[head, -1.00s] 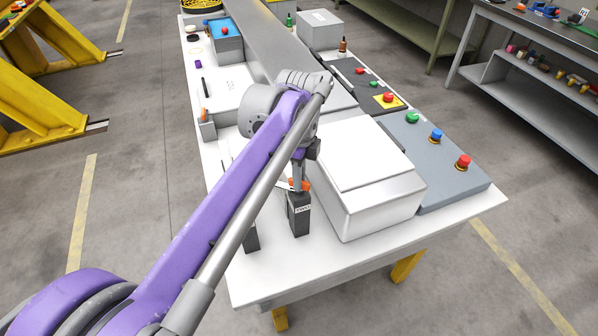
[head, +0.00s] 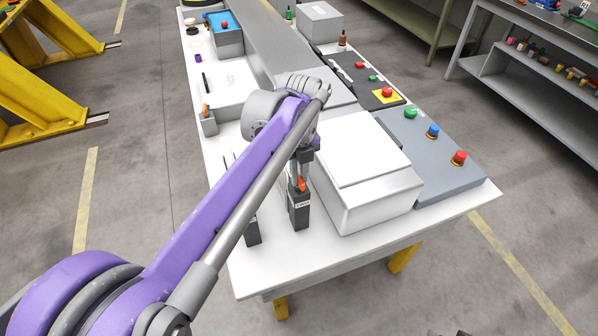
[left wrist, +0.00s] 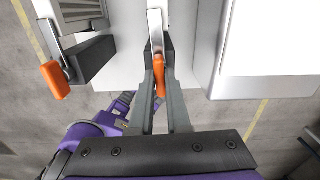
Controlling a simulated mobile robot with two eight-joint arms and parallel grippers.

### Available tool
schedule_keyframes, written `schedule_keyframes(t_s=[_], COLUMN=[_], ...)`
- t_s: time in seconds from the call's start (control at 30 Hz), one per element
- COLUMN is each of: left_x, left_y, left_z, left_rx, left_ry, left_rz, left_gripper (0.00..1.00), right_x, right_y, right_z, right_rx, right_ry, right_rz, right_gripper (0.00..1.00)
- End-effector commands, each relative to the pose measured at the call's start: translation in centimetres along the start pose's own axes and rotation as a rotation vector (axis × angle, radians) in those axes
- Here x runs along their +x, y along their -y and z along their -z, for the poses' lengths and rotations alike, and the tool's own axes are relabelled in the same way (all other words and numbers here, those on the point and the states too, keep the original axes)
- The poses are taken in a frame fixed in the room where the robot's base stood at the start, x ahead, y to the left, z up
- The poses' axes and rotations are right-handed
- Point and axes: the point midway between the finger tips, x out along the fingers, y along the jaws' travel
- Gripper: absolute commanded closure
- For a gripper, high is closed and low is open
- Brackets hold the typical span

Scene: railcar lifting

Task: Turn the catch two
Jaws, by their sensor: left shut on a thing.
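In the left wrist view, the left gripper (left wrist: 159,82) is shut on the orange handle (left wrist: 159,72), with a finger on each side. A second dark catch (head: 252,233) stands to its left, partly hidden by my arm; its orange handle (left wrist: 53,80) shows in the left wrist view. My right gripper is out of view.
A white box (head: 368,185) stands close to the right of catch two. Beyond it is a grey panel (head: 440,170) with green, blue and red buttons. The white table's front strip (head: 330,248) is clear.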

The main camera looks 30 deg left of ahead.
Motion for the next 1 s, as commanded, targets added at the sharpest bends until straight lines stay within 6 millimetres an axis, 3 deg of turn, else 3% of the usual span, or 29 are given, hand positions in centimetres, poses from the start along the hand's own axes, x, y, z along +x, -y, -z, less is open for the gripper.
schedule_keyframes(t_s=[0.67, 0.7, 0.87, 1.0], left_x=[-0.19, -0.19, -0.14, -0.09], left_y=[0.05, 0.05, 0.04, 0.02], left_z=[-0.13, -0.13, -0.09, -0.06], left_rx=[0.07, 0.07, 0.069, 0.069], left_ry=[0.004, 0.004, 0.003, 0.002], left_rz=[0.001, 0.001, 0.001, 0.001], left_gripper=[1.0, 0.83, 0.55, 0.55], right_x=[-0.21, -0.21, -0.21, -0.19], right_y=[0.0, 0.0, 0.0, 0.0], right_z=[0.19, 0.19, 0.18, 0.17], right_rx=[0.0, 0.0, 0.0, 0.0], right_ry=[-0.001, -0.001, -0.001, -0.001], right_rz=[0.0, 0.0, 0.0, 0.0], right_gripper=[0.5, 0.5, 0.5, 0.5])
